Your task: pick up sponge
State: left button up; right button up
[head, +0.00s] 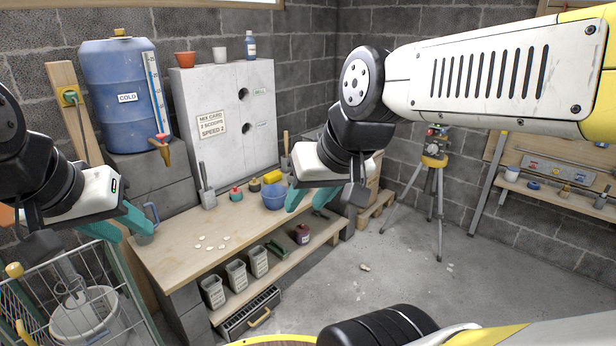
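A small yellow block that looks like the sponge (271,177) lies at the back of the wooden workbench (185,262), behind a blue bowl (272,198). My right gripper (311,199) is in front of the bench's right end, to the right of the bowl in the picture. Its teal fingers look apart with nothing between them. My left gripper (119,227) is at the bench's left end, its teal fingers apart and empty.
Small jars (236,194) and a trowel (207,197) stand along the bench back, below a grey panel (227,118). White pebbles (210,243) lie mid-bench. A blue barrel (122,95) stands behind left, a wire cart (75,300) front left. A tripod (434,175) stands right; much floor is clear.

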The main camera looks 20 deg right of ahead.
aim_at(275, 176)
jog(key=z, duration=0.35)
jog(key=u, duration=2.45)
jog(key=z, duration=2.45)
jog(key=u, duration=0.35)
jog(key=i+l+u, duration=0.6)
jog(key=l+u, duration=0.15)
